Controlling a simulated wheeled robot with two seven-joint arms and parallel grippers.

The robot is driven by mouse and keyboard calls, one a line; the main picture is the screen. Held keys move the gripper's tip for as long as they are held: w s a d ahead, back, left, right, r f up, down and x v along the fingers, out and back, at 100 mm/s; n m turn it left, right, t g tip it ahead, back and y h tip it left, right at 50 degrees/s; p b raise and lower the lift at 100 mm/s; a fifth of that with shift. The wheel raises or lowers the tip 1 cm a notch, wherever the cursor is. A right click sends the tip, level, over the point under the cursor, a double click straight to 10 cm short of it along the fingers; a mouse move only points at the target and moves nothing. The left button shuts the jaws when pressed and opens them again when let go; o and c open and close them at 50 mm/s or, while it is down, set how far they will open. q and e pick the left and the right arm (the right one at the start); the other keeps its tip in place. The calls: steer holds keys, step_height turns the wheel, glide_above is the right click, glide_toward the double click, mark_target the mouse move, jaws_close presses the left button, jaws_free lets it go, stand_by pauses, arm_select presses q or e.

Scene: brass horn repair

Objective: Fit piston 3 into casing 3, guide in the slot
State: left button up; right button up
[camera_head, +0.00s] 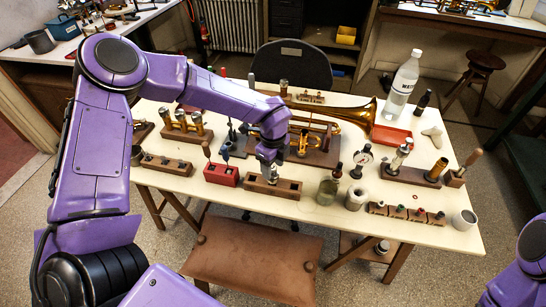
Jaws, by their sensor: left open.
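My left gripper (270,160) points down over a wooden block (289,189) near the front middle of the table. It is open, with a small silver piece (271,174) just below it, standing at the block; whether the fingers touch it cannot be told. A brass horn (354,116) lies behind, its bell to the right and its valve part (304,143) on a dark wooden stand. My left forearm and gripper cover part of this area. Piston and casing numbers, the guide and the slot are too small to make out. My right gripper is out of view.
A red box (221,175) and a long wooden block (166,163) stand left of the gripper. A clear bottle (403,84) stands at the back right.

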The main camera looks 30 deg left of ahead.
arm_select(q)
steer(key=shift+w, duration=0.15)
steer(key=shift+c, duration=0.4)
jaws_close()
step_height(320, 180, up, 10)
steer(key=p, duration=0.6)
stand_by(0.4)
steer(key=shift+f, duration=0.1)
